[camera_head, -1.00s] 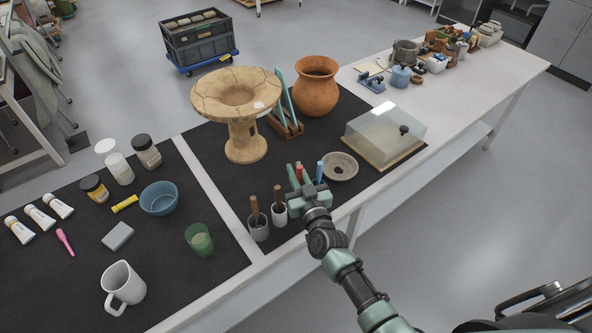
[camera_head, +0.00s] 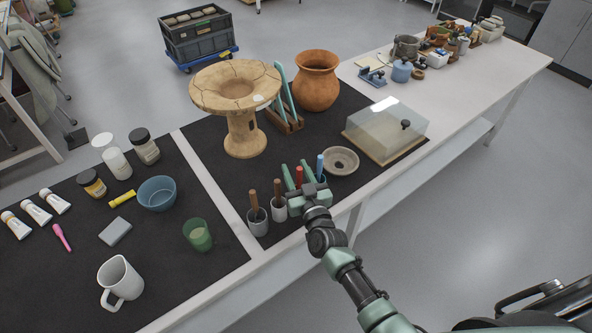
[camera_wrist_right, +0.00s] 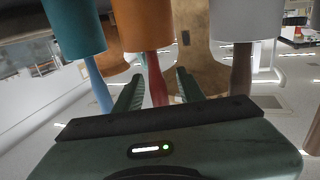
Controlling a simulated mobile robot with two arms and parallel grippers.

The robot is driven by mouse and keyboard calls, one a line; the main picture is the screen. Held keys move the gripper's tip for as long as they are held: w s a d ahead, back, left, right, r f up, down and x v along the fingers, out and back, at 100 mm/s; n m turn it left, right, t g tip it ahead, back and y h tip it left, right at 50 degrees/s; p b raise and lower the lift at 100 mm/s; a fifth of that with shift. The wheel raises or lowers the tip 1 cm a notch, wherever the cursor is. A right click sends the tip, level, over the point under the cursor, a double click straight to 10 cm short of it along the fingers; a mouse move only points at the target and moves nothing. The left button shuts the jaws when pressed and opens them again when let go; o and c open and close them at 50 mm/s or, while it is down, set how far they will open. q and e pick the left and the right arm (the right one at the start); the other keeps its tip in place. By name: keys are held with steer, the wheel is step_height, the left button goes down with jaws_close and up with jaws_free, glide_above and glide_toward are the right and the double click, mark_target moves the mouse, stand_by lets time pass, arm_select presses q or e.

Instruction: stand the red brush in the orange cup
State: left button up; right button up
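The red brush (camera_head: 299,175) stands upright at the front of the black mat. In the right wrist view, which looks upside down, its red handle (camera_wrist_right: 157,85) runs into the mouth of the orange cup (camera_wrist_right: 143,22). My right gripper (camera_head: 299,172) has its fingers on either side of the handle. In the wrist view its fingertips (camera_wrist_right: 159,75) stand apart with gaps beside the handle. The orange cup is hidden behind the gripper in the head view. The brush's lower end is hidden inside the cup. My left gripper is not in view.
A blue brush (camera_head: 320,163) in a teal cup (camera_wrist_right: 75,25) stands close on one side. A white cup (camera_head: 279,210) and a grey cup (camera_head: 258,224) with brown-handled tools stand on the other.

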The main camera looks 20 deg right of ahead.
mark_target(300, 181)
steer(key=s, duration=0.7)
steer(key=shift+s+d, duration=0.15)
steer(key=shift+s, duration=0.25)
stand_by(0.3)
